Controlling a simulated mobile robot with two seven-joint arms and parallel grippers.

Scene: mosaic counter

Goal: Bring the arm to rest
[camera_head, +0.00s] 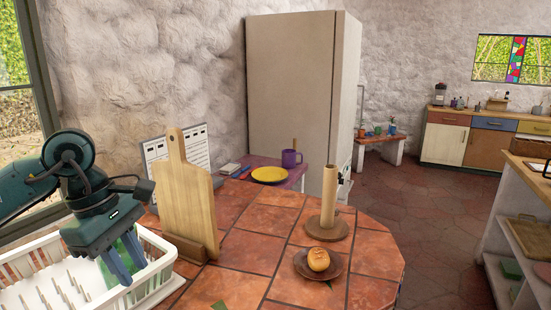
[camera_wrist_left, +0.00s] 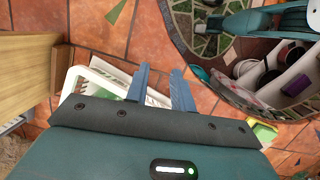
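My left arm comes in from the left in the head view. Its gripper (camera_head: 118,272) hangs over the white dish rack (camera_head: 62,256), with the fingers pointing down. In the left wrist view the two blue fingers of the gripper (camera_wrist_left: 161,80) stand apart, with floor-like tile and nothing held between them. The white rack (camera_wrist_left: 88,78) shows beside and behind the fingers there. A green item (camera_head: 131,248) shows just behind the fingers in the head view; whether they touch it I cannot tell. My right gripper is not in view.
A wooden cutting board (camera_head: 187,190) stands upright close right of the gripper. A wooden holder (camera_head: 329,205) and a plate with a bun (camera_head: 318,260) are on the tiled counter (camera_head: 240,248).

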